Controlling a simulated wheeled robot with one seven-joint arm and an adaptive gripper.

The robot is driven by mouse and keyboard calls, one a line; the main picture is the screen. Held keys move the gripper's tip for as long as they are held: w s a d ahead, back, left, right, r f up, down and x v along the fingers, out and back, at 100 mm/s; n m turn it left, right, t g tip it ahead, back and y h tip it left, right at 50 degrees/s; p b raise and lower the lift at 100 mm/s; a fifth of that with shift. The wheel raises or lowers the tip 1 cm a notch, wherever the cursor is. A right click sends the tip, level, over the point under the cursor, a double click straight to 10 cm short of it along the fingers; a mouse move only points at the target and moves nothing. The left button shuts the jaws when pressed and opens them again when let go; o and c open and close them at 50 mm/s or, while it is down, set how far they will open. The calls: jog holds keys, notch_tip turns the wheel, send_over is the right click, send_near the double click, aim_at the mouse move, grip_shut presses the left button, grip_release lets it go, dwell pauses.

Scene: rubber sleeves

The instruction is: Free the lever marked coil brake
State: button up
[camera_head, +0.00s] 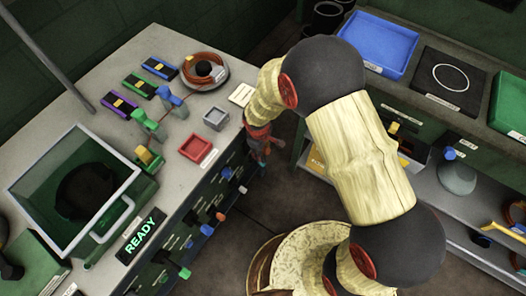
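No lever's marking is legible, so I cannot tell which one is the coil brake. On the bench top stand a green-capped lever (139,116) and a blue-capped lever (164,93), close to a copper-coloured coil (205,68) on a round plate. A yellow-and-green piece (147,157) sits nearer the front. Several levers with coloured ends stick out of the bench front, among them a blue one (207,229), an orange one (220,216) and a green one (184,272). My gripper (262,150) is small and dark beside the bench's front edge; its fingers are unclear.
A glass-sided box (120,165) and a lit READY sign (140,237) are at left. A red tray (196,148) and grey tray (216,118) lie near the edge. A blue tray (380,42) is on the right bench. Floor shows between benches.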

jog(key=shift+f, duration=0.25)
jog(key=shift+w, duration=0.1)
jog(key=shift+c, duration=0.9)
grip_shut()
